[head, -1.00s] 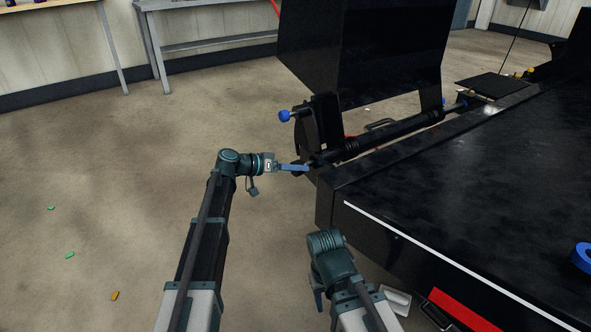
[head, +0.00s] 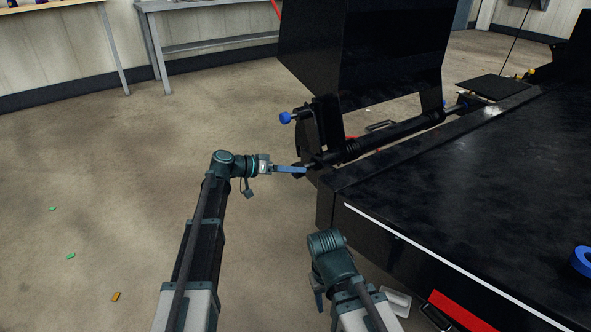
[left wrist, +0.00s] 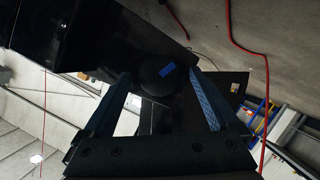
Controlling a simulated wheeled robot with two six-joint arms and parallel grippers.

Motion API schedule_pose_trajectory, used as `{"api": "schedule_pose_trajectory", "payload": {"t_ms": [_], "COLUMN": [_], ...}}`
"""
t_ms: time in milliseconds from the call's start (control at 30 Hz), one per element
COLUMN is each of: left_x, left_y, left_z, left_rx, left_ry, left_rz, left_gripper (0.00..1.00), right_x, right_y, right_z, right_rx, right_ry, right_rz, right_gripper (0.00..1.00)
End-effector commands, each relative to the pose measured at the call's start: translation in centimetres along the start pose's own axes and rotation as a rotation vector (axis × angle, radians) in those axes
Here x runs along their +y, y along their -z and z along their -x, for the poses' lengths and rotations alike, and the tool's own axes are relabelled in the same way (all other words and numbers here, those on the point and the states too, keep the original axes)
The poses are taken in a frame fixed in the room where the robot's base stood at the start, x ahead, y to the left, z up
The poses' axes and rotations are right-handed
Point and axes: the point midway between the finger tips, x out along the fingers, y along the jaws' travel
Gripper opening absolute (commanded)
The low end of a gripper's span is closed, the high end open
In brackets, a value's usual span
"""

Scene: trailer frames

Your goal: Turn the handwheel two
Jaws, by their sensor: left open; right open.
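The dark handwheel (head: 305,132) stands at the near end of the long black shaft, with a blue knob (head: 286,118) sticking out to its left. My left gripper (head: 303,171), with blue fingers, is open just below the wheel, near the shaft's end. In the left wrist view a dark round part with a blue mark (left wrist: 167,70) shows between the spread fingers of the left gripper (left wrist: 160,80). I cannot tell whether they touch it. My right gripper (head: 319,298) hangs low beside the black deck, away from the wheel; its fingertips are mostly hidden.
The black trailer deck (head: 470,195) fills the right side, with a blue ring (head: 582,260) on it. A tall black panel (head: 365,50) rises behind the shaft (head: 385,134). Small green and orange bits lie on the open floor (head: 110,190) at left. A grey table (head: 205,5) stands behind.

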Motion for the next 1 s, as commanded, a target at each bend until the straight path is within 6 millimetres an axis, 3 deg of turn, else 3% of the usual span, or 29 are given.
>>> {"api": "schedule_pose_trajectory", "payload": {"t_ms": [200,500,700,1000], "left_x": [0.2,0.1,0.0,0.0], "left_y": [0.3,0.2,0.1,0.0], "left_z": [5.2,10.4,11.8,12.0], "left_rx": [0.002,0.002,0.001,0.001], "left_ry": [0.003,0.003,0.002,0.001], "left_rz": [0.002,0.002,0.001,0.001], "left_gripper": [0.94,0.94,0.94,0.94], "right_x": [0.2,0.3,0.4,0.4], "right_y": [-0.1,-0.2,-0.2,-0.2], "right_z": [2.0,3.5,3.9,3.9], "right_rx": [0.000,0.000,0.000,0.000], "right_ry": [0.000,0.000,0.000,0.000], "right_rz": [0.000,0.000,0.000,0.000], "right_gripper": [0.50,0.50,0.50,0.50]}}
